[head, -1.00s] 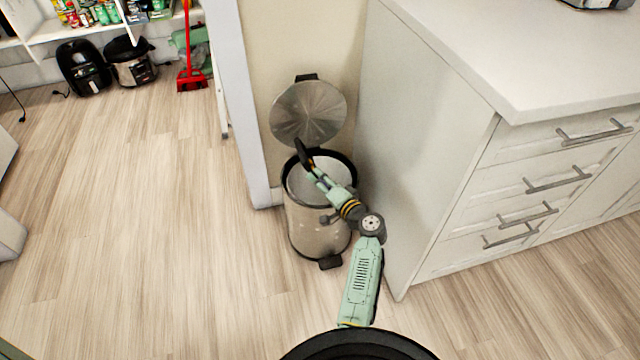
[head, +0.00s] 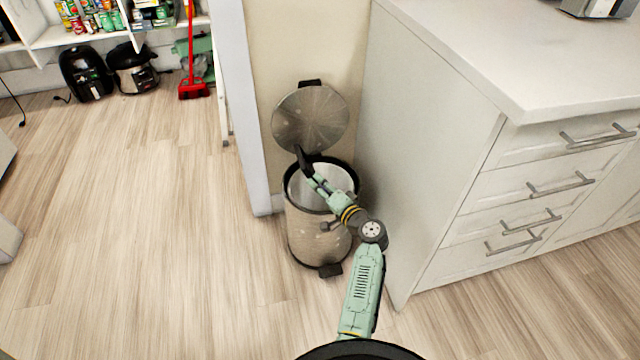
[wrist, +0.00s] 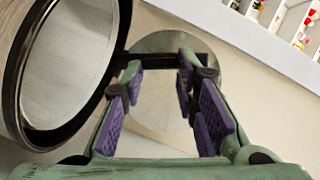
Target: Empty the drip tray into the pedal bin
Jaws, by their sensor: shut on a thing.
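The pedal bin (head: 308,238) is a steel cylinder with a black rim, standing between the wall and the cabinet. Its round lid (head: 310,118) is raised against the wall. My gripper (head: 311,176) is over the bin's open mouth, shut on a small dark piece that I take for the drip tray (head: 302,158). The tray looks steeply tilted, its upper end near the lid. In the wrist view, the purple-padded fingers (wrist: 163,82) reach toward a dark bar, with the lid behind and the bin's mouth (wrist: 70,60) at left. I cannot see any tray contents.
A white drawer cabinet (head: 440,140) stands close on the right of the bin. A door frame edge (head: 235,100) is on the left. The wooden floor (head: 130,220) at left is clear.

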